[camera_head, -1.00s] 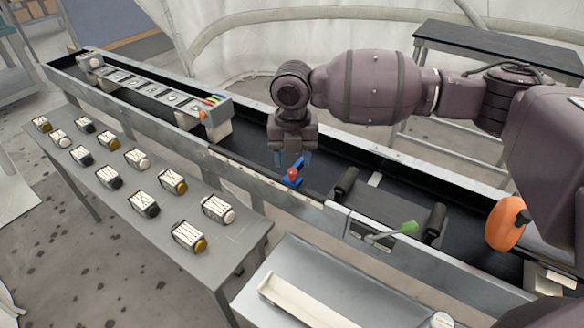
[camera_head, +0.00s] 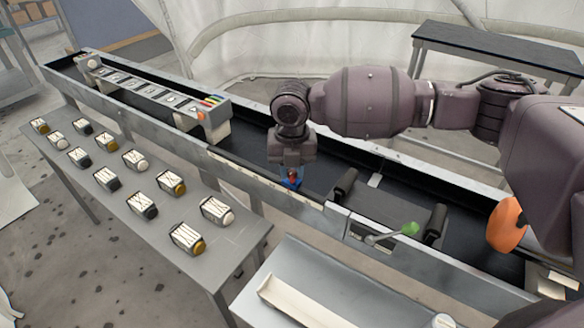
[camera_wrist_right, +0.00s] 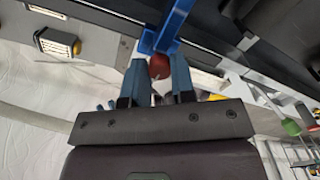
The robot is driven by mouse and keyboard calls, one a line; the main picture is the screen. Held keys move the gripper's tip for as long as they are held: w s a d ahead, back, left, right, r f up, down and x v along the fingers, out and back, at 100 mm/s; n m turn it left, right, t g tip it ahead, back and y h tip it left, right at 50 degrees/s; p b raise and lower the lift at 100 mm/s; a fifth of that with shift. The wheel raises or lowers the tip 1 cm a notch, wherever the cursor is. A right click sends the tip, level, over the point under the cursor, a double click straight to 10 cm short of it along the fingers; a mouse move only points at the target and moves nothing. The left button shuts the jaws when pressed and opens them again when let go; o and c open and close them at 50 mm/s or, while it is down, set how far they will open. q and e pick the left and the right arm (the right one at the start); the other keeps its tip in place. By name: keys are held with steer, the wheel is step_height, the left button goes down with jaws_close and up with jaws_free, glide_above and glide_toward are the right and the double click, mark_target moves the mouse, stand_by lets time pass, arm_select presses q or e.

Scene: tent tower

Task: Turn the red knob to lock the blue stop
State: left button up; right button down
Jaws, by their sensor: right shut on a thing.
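The red knob (camera_wrist_right: 159,67) sits between the two blue fingers of my right gripper (camera_wrist_right: 157,82) in the right wrist view. The gripper is shut on the knob. The blue stop (camera_wrist_right: 174,22) runs from beside the knob over the dark belt. In the head view my right gripper (camera_head: 290,172) points down at the near rail of the conveyor. The blue stop (camera_head: 291,183) shows just below it, and the knob is mostly covered by the fingers. My left gripper is not in view.
The long conveyor (camera_head: 245,136) has a panel with coloured tabs (camera_head: 212,101) on it. A green-tipped lever (camera_head: 410,229) and an orange disc (camera_head: 505,226) are to the right. A grey tray (camera_head: 330,275) is in front.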

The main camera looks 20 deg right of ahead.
mark_target(292, 172)
steer(key=shift+r+m+p, duration=0.3)
steer(key=shift+m+p, duration=0.3)
steer(key=shift+p, duration=0.2)
steer(key=shift+m+p, duration=0.3)
steer(key=shift+p, duration=0.1)
steer(key=shift+f+m+p, duration=0.1)
steer(key=shift+m+p, duration=0.35)
steer(key=shift+m, duration=0.05)
steer(key=shift+f, duration=0.15)
steer(key=c, duration=0.9)
jaws_free()
steer(key=shift+c, duration=0.2)
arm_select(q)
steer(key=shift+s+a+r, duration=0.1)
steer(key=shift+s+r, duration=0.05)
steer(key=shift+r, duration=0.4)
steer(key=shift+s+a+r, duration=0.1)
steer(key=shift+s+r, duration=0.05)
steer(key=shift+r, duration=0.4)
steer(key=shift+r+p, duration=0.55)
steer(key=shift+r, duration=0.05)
arm_select(e)
step_height(292, 172, up, 11)
